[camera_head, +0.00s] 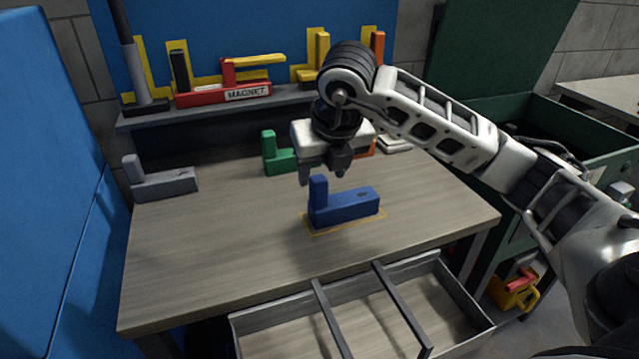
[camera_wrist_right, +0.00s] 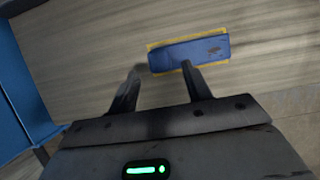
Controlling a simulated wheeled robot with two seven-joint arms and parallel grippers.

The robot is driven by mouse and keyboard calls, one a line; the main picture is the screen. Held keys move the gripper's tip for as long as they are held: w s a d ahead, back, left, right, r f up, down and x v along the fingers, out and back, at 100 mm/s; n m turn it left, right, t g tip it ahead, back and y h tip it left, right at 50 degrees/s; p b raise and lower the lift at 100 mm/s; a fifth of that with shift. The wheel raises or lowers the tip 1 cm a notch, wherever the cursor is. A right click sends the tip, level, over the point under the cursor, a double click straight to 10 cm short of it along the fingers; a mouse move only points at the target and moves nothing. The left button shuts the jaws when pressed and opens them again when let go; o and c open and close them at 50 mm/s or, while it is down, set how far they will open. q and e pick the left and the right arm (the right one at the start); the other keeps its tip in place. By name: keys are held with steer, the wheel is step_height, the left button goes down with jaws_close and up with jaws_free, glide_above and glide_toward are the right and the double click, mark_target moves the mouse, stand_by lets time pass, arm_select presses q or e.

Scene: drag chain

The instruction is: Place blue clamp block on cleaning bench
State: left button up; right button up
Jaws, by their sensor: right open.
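The blue clamp block (camera_head: 345,205) is L-shaped and sits on the wooden bench top (camera_head: 220,245), within a yellow outlined rectangle (camera_head: 312,232). In the right wrist view the block (camera_wrist_right: 190,54) lies over the same yellow marking, beyond the fingertips. My right gripper (camera_head: 322,176) is open and empty, just above and behind the block's upright end. Its fingers (camera_wrist_right: 160,75) also show in the right wrist view, apart, with the right finger overlapping the block's lower edge in the picture. My left gripper is not in view.
A grey block (camera_head: 165,184) stands at the bench's left, a green block (camera_head: 278,155) behind the gripper. A shelf at the back holds a red magnet tool (camera_head: 225,94) and yellow pieces. An open drawer (camera_head: 350,318) with dividers juts out in front. The bench's front left is clear.

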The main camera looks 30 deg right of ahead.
steer(key=v, duration=0.6)
stand_by(0.3)
